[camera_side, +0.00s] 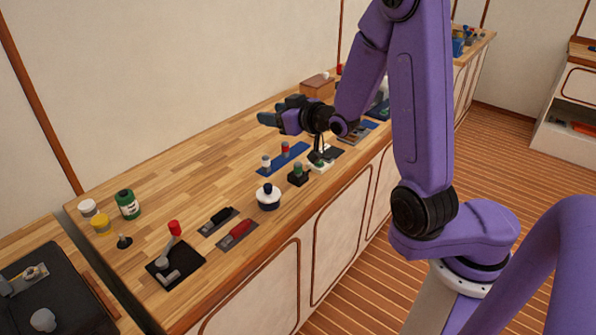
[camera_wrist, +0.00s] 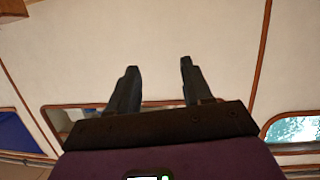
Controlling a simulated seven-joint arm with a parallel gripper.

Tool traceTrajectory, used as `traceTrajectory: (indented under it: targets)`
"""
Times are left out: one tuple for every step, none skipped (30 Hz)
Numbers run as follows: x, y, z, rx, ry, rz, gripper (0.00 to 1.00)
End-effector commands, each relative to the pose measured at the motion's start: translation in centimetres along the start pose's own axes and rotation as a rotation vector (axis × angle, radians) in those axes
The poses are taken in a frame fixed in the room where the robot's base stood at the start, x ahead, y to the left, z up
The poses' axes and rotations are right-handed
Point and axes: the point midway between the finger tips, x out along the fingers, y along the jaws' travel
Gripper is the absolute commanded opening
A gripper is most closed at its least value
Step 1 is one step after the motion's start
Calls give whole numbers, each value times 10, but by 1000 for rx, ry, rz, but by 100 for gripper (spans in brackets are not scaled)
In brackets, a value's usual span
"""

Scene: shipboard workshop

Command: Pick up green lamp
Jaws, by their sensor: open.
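A small black block with a green dome on top (camera_side: 298,173) stands on the wooden bench near its front edge; it looks like the green lamp, but it is too small to be sure. Right beside it is a white-based piece with a dark green top (camera_side: 319,164). My gripper (camera_side: 270,114) is open and empty above the bench, behind and above these pieces, with its fingers pointing left, level rather than down. In the wrist view, the two dark fingers (camera_wrist: 158,66) stand apart with only wall and windows beyond; no lamp shows there.
On the bench (camera_side: 200,190) are a blue strip (camera_side: 284,160) with small knobs, a white round piece with a dark blue knob (camera_side: 268,197), a red-handled lever (camera_side: 174,240), red and black switches (camera_side: 237,233), and a green jar (camera_side: 127,204).

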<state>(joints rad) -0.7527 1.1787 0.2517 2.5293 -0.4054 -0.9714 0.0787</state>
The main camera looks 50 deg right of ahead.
Motion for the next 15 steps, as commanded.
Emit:
traceTrajectory:
  targets:
    - [-6, 7, 2, 12, 20, 19, 50]
    - [-9, 11, 2, 18, 35, 30, 50]
    - [-14, 16, 2, 26, 55, 45, 50]
    - [-17, 20, 2, 32, 71, 56, 50]
    - [-21, 24, 2, 37, 87, 66, 50]
    - [-26, 29, 2, 43, 105, 78, 50]
    - [-29, 32, 2, 47, 118, 87, 50]
    - [-32, 35, 2, 52, 130, 96, 50]
    - [-36, 39, 2, 56, 145, 106, 50]
    - [-39, 42, 2, 60, 155, 113, 50]
    - [-42, 44, 2, 63, 164, 119, 50]
    - [-46, 47, 2, 67, 176, 128, 50]
    - [-48, 49, 3, 69, 184, 134, 50]
    - [-51, 51, 2, 71, 193, 139, 50]
    - [-54, 54, 3, 74, 202, 147, 50]
